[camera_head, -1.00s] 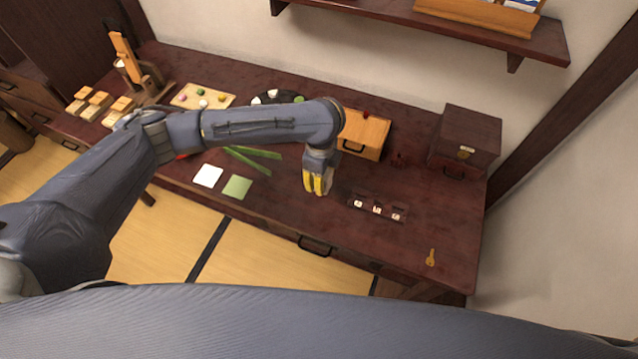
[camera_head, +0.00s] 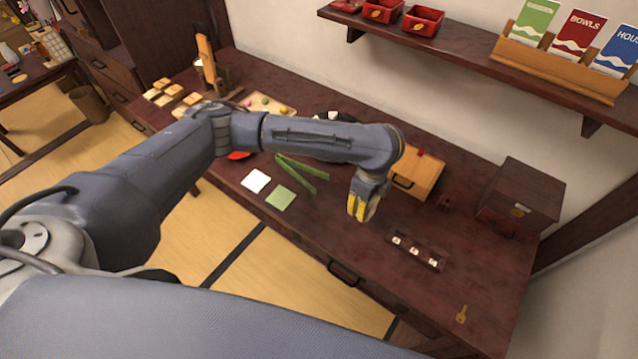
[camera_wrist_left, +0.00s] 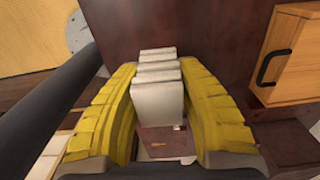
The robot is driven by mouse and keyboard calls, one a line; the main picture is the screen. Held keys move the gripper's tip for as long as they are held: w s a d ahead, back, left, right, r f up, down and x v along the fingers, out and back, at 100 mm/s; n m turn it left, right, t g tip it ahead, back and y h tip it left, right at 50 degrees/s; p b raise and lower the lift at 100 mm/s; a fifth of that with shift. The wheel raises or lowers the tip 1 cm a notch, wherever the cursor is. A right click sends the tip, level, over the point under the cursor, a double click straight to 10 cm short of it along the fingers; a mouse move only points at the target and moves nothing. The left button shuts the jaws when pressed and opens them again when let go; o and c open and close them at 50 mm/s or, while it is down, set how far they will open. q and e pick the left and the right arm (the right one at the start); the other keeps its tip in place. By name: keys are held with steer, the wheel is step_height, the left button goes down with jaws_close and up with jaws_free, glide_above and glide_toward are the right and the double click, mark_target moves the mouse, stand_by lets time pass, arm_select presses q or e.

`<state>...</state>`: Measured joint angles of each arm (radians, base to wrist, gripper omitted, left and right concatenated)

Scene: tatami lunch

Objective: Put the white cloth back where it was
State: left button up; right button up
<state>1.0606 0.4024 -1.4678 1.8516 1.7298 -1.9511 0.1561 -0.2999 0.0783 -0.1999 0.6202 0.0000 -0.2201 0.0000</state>
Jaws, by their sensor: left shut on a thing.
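My left gripper (camera_head: 361,210) hangs over the dark red table (camera_head: 385,290), in front of the small wooden drawer box (camera_head: 418,175). In the left wrist view its yellow fingers (camera_wrist_left: 160,105) are shut on a pale, folded, ridged piece that looks like the white cloth (camera_wrist_left: 157,98). The fingers mostly hide this piece in the head view. A flat white square (camera_head: 256,181) lies near the table's front edge, beside a flat green square (camera_head: 280,198). I cannot tell whether the white square is cloth or paper. My right gripper is not in view.
Green strips (camera_head: 302,172) lie behind the squares. A dark tray (camera_head: 432,262) with small white pieces lies right of the gripper, and a brass key (camera_head: 461,314) farther right. A dark chest (camera_head: 520,195) stands at the right. The table between tray and key is bare.

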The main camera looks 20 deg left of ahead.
arm_select(q)
steer(key=w+a+r+n, duration=0.4)
steer(key=w+a+n, duration=0.2)
steer(key=a, duration=0.7)
steer(key=w+a+r+n, duration=0.4)
steer(key=w+a+n, duration=0.25)
steer(key=a, duration=0.55)
steer(key=w+a+r+n, duration=0.4)
steer(key=w+a+n, duration=0.25)
steer(key=a, duration=0.65)
step_height(320, 180, down, 20)
steer(key=shift+r, duration=0.1)
steer(key=o, duration=0.9)
steer(key=shift+c, duration=0.2)
step_height(320, 180, up, 12)
